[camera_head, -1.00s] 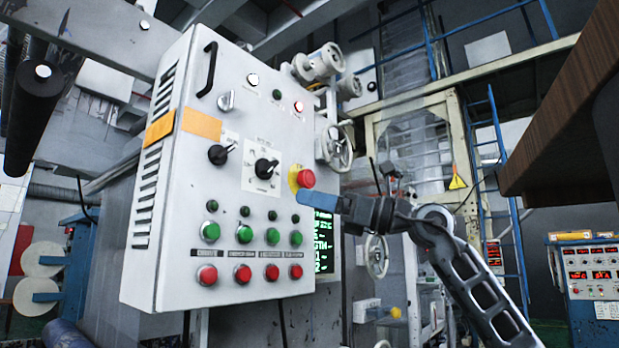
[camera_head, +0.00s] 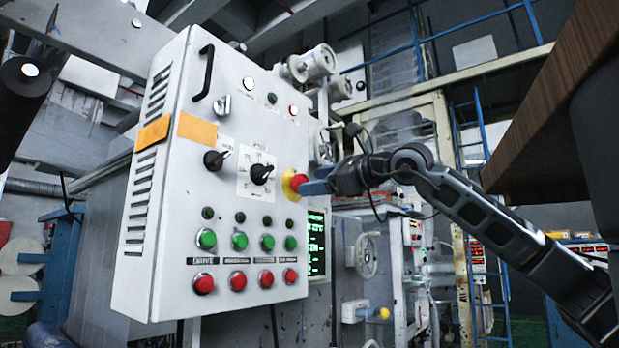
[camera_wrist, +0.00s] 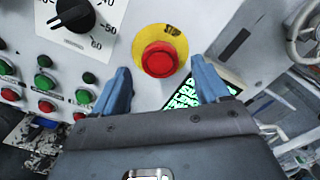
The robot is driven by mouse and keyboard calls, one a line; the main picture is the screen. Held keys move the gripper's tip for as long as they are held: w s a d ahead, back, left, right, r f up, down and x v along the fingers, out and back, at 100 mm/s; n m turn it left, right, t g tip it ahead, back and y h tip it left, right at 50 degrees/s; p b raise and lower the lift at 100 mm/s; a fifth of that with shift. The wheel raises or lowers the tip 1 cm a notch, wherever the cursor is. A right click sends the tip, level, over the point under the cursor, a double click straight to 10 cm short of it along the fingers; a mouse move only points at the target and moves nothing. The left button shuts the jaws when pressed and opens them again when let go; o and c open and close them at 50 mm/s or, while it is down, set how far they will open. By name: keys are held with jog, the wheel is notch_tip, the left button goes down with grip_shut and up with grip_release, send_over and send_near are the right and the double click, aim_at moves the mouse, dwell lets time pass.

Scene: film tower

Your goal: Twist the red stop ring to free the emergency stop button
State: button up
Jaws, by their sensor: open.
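The red emergency stop button (camera_head: 300,185) sits on a yellow backing disc (camera_head: 290,184) at the right edge of the grey control panel (camera_head: 190,262). In the wrist view the red button (camera_wrist: 160,59) stands out from its yellow disc (camera_wrist: 168,33), with the whole red face visible. My gripper (camera_wrist: 163,80) is open, with one blue finger on each side below the button. The fingertips appear just short of it, and nothing is held between them. In the head view my gripper (camera_head: 308,187) reaches the button from the right and overlaps part of it.
A black rotary knob (camera_head: 260,173) is left of the button. Rows of green (camera_head: 239,241) and red push buttons (camera_head: 237,282) lie below. A green-text screen (camera_head: 316,243) is beside the panel. A brown wooden edge (camera_head: 545,110) overhangs at right.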

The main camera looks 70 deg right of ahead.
jog(key=shift+p+x, duration=0.3)
jog(key=shift+x, duration=0.95)
jog(key=shift+c, duration=0.5)
jog(key=c, duration=1)
jog(key=shift+o, duration=0.2)
jog(key=shift+f+b, duration=0.15)
jog(key=shift+b, duration=0.4)
jog(key=shift+m+b, duration=4.6)
jog(key=shift+b, duration=0.8)
